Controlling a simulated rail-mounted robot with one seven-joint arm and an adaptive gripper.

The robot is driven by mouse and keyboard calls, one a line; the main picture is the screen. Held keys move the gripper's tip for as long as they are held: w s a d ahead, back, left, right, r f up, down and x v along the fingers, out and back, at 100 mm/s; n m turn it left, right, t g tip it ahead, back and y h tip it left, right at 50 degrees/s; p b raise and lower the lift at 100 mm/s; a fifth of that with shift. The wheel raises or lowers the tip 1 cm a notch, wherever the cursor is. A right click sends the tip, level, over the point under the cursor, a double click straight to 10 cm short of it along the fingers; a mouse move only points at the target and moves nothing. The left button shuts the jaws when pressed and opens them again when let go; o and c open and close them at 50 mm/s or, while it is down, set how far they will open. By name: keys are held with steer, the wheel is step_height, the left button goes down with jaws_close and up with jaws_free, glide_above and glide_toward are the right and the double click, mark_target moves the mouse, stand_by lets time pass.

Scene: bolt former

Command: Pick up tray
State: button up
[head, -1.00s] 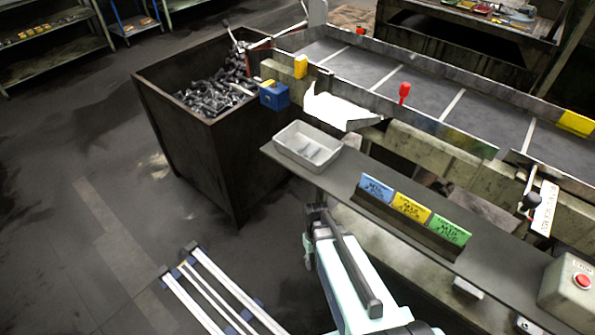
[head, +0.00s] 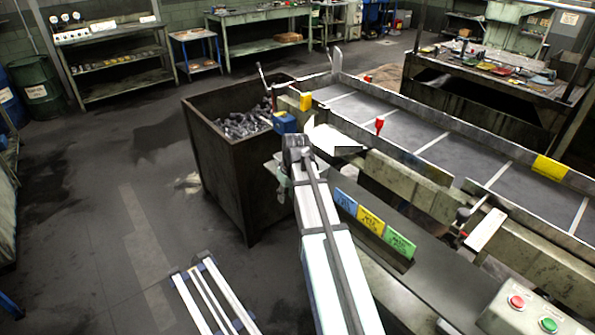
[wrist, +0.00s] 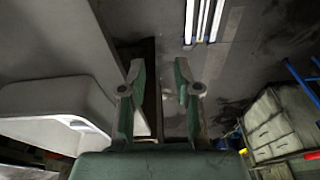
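The tray (wrist: 50,117) is a light grey, shallow box at the left of the wrist view, very close to the camera. My gripper (wrist: 158,78) is open, with its two green-grey fingers apart. The tray lies to the left of the left finger, and I cannot tell whether they touch. No part of the tray is seen clamped between the fingers. In the head view my arm reaches to the shelf's far left end and covers the tray and the fingertips.
A dark bin of bolts (head: 230,180) stands left of the shelf (head: 425,285). Blue, yellow (head: 370,220) and green cards stand on the shelf beside my arm. A conveyor (head: 410,140) runs behind. A control box (head: 525,310) is at the right front. Floor to the left is mostly open.

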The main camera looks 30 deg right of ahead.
steer(key=w+d+r+t, duration=0.1)
steer(key=d+r, duration=0.2)
steer(key=r, duration=0.7)
steer(key=w+d+r+t, duration=0.1)
steer(key=d+r, duration=0.1)
steer(key=r, duration=0.7)
steer(key=shift+n+h, duration=0.3)
steer(key=shift+n, duration=0.1)
steer(key=p+x, duration=0.1)
steer(key=x, duration=0.3)
steer(key=p+x, duration=0.1)
steer(key=x, duration=0.2)
steer(key=p+x, duration=0.1)
steer(key=x, duration=0.3)
steer(key=shift+w+f, duration=0.2)
steer(key=shift+w, duration=0.25)
steer(key=shift+p+x, duration=1.35)
steer(key=shift+x, duration=1.3)
steer(key=shift+a, duration=0.1)
jaws_close()
